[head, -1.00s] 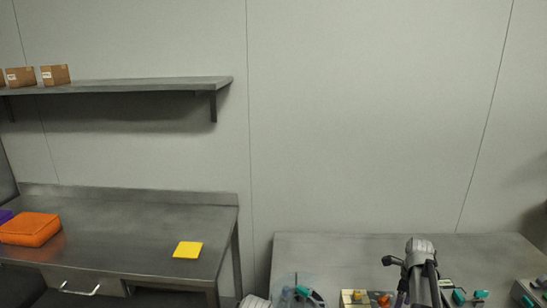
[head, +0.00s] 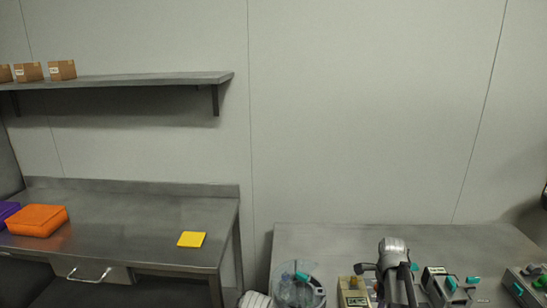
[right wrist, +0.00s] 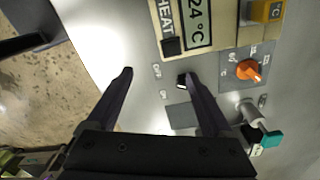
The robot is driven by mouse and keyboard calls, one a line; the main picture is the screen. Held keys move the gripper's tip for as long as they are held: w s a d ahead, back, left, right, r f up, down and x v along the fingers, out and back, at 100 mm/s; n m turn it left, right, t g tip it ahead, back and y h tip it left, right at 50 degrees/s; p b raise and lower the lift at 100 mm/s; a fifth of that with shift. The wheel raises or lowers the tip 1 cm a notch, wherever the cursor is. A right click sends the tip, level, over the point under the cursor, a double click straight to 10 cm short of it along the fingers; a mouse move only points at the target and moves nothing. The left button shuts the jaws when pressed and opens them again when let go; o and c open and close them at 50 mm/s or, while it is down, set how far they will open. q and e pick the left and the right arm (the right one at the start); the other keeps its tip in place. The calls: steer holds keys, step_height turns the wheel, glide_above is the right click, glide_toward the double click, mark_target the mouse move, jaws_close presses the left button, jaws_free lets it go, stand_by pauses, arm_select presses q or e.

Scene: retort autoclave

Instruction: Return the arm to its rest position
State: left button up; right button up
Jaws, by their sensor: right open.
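My right arm (head: 397,270) shows at the lower right of the head view, over the steel bench; its fingertips cannot be made out there. In the right wrist view my right gripper (right wrist: 159,73) is open, with nothing between its two dark fingers. Its fingers are over a steel control panel (right wrist: 140,110). A small black switch (right wrist: 183,80) with ON and OFF marks is close to the right-hand fingertip; I cannot tell whether they touch. My left gripper is not in view.
The panel has an orange knob (right wrist: 249,70), a HEAT display (right wrist: 197,22) reading 24 °C and a teal-handled valve (right wrist: 272,139). Another table (head: 130,225) at left holds an orange bundle (head: 37,220) and a yellow pad (head: 191,239). Boxes (head: 62,69) stand on a wall shelf.

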steer(key=s+a+n, duration=0.8)
steer(key=a+n, duration=0.5)
steer(key=s+a+n+h, duration=0.1)
steer(key=s+a+n, duration=0.8)
steer(key=a+n, duration=0.4)
steer(key=shift+s+a, duration=0.2)
steer(key=shift+s, duration=0.05)
